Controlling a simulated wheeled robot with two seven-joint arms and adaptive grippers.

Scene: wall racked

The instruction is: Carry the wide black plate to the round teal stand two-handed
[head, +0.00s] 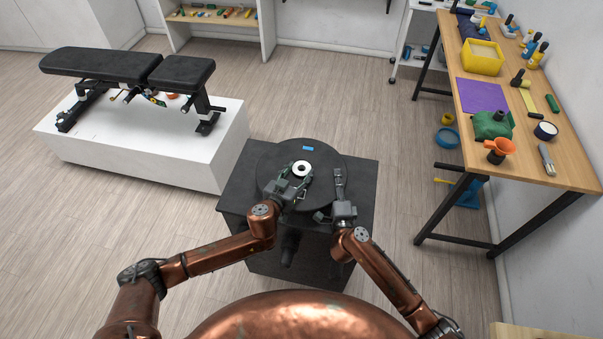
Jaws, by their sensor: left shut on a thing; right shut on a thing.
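The wide black plate (268,166) is a dark round disc over the black box-shaped stand (364,188) in front of me. It has a small blue mark on its far side and a white ring (302,168) near its middle. My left gripper (302,178) is shut over the plate, close to the white ring. My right gripper (339,177) is shut at the plate's right side. I cannot tell whether the plate touches the box top. No round teal stand is visible.
A white platform (150,150) with a black exercise bench (130,68) stands at the left. A wooden workbench (545,165) with tools and a yellow bin (482,58) runs along the right wall. Open floor lies between the box and the workbench. Blue items lie under the workbench.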

